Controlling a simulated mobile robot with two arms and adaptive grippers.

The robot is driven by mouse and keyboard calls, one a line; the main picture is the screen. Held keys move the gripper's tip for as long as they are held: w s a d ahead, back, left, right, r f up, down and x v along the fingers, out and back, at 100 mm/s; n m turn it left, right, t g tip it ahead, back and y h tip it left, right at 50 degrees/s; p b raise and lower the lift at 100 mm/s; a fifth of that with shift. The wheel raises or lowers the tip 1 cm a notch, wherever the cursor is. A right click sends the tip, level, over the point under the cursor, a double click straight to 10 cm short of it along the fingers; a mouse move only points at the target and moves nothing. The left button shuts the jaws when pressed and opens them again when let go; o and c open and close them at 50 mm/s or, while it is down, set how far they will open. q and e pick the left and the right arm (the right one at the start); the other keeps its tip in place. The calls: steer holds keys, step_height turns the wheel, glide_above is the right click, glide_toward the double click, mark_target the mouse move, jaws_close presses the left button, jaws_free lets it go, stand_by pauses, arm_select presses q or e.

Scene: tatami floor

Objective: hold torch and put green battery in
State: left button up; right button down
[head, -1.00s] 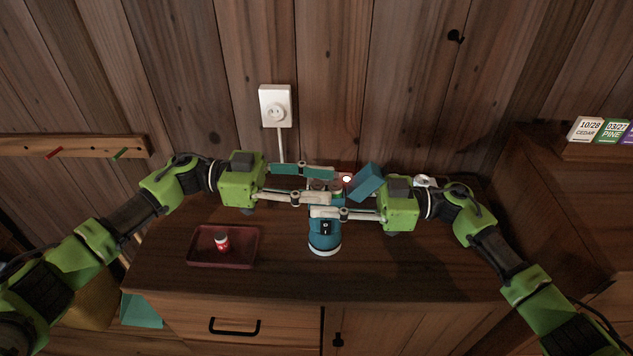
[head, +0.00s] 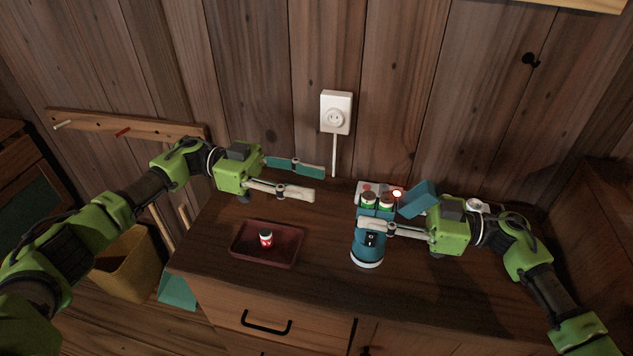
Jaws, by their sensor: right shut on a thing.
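The teal torch (head: 368,246) stands upright on the cabinet top with its upper end open.
A dark red tray (head: 245,255) holds a red-and-white battery (head: 266,239). A wall socket (head: 336,112) is above. The cabinet top is clear between tray and torch.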

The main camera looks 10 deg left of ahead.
stand_by(0.3)
steer(key=c, duration=1.6)
jaws_free()
steer(key=shift+d, duration=0.1)
